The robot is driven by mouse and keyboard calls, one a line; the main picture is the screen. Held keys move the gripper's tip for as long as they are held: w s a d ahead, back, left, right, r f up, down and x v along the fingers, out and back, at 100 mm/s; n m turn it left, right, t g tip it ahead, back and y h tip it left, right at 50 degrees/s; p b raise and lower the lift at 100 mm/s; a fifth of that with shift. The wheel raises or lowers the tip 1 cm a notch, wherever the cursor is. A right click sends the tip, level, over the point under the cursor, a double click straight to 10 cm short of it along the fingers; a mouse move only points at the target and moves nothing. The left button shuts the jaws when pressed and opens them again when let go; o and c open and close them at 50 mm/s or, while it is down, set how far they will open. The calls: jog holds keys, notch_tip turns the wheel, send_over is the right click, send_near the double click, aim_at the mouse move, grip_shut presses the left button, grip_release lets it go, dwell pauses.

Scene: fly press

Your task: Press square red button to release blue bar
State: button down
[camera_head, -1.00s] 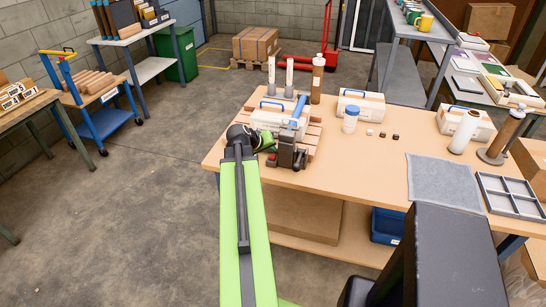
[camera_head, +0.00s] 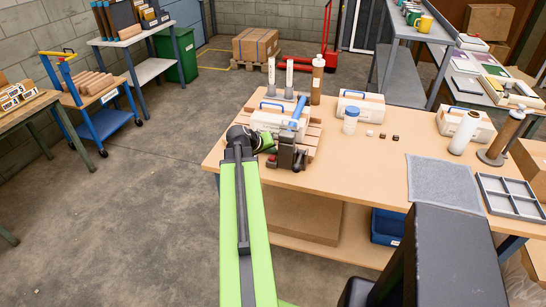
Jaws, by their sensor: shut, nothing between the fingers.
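The blue bar (camera_head: 300,109) is on the fly press at the left end of the workbench. It slants up above a white box-shaped body (camera_head: 268,121) with a blue handle. A small red part, possibly the square red button (camera_head: 271,162), shows low on the front of the press, beside a dark block. My gripper (camera_head: 280,159) is at the press, close to the red part. It is shut and empty. My wrist partly hides the press, and I cannot tell whether the fingertips touch the red part.
The workbench (camera_head: 360,170) is wooden. Two pale cylinders and a brown cylinder (camera_head: 317,78) stand behind the press. A white jar with a blue lid (camera_head: 351,120), a grey mat (camera_head: 443,182) and a grey divided tray (camera_head: 511,196) lie to the right. The bench middle is mostly clear.

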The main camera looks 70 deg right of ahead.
aim_at(270, 158)
jog(key=shift+f, duration=0.1)
dwell(0.6)
jog(key=shift+f+b, duration=0.3)
jog(key=shift+b, duration=0.1)
jog(key=shift+f+b, duration=0.55)
dwell(0.4)
jog(key=shift+r, duration=0.15)
jog(key=shift+r+p, duration=0.8)
jog(key=shift+p, duration=0.15)
jog(key=shift+r, duration=0.1)
notch_tip(270, 158, up, 5)
jog(key=p, duration=0.5)
jog(key=shift+w, duration=0.1)
dwell(0.7)
